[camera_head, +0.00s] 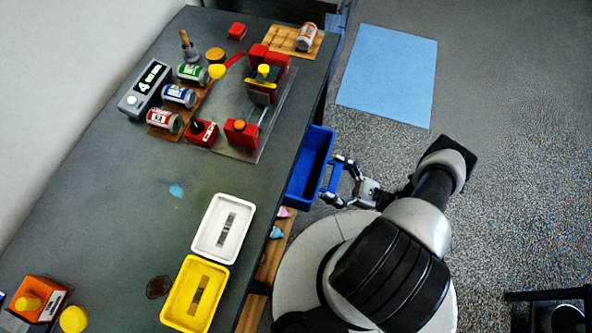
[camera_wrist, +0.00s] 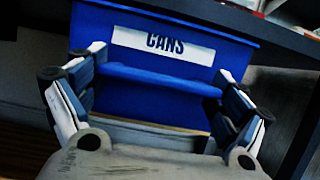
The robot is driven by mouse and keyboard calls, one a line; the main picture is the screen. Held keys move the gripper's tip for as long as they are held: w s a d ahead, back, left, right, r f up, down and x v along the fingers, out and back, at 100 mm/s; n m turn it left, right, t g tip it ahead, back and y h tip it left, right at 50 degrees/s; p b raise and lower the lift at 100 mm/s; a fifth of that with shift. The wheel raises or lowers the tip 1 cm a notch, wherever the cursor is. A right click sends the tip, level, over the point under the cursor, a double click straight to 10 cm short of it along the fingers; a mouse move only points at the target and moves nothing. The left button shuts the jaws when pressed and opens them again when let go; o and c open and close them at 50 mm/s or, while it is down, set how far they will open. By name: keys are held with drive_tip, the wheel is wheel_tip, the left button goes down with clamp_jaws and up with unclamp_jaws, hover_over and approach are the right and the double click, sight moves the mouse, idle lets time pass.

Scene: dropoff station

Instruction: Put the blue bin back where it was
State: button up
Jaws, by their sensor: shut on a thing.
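The blue bin (camera_head: 308,168) is at the right side of the table, below the tabletop edge, partly hidden under it. In the wrist view the blue bin (camera_wrist: 205,35) fills the upper middle and bears a white label reading CANS. My gripper (camera_head: 335,180) is at the bin's near side and is shut on its handle bar. In the wrist view my gripper (camera_wrist: 155,75) has its fingers on either side of the blue handle bar. The bin's inside looks empty in the part that shows.
A white tray (camera_head: 246,224) and a yellow tray (camera_head: 169,312) stand on the table (camera_head: 120,200). Cans, red blocks and a clamp-like fixture stand at the far end. A shelf (camera_head: 270,262) with small coloured items is below the table edge. A blue floor mat (camera_head: 390,75) lies beyond.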

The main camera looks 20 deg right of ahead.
hover_over(300, 176)
drive_tip(key=shift+s+b, duration=0.1)
drive_tip(key=shift+b, duration=0.35)
drive_tip(key=shift+f+b, duration=0.9)
drive_tip(key=shift+f, duration=0.85)
drive_tip(key=shift+a+f, duration=0.1)
drive_tip(key=shift+f, duration=0.05)
drive_tip(key=o, duration=1.8)
drive_tip(key=v, duration=0.7)
drive_tip(key=shift+s+d, duration=0.15)
drive_tip(key=shift+d, duration=0.1)
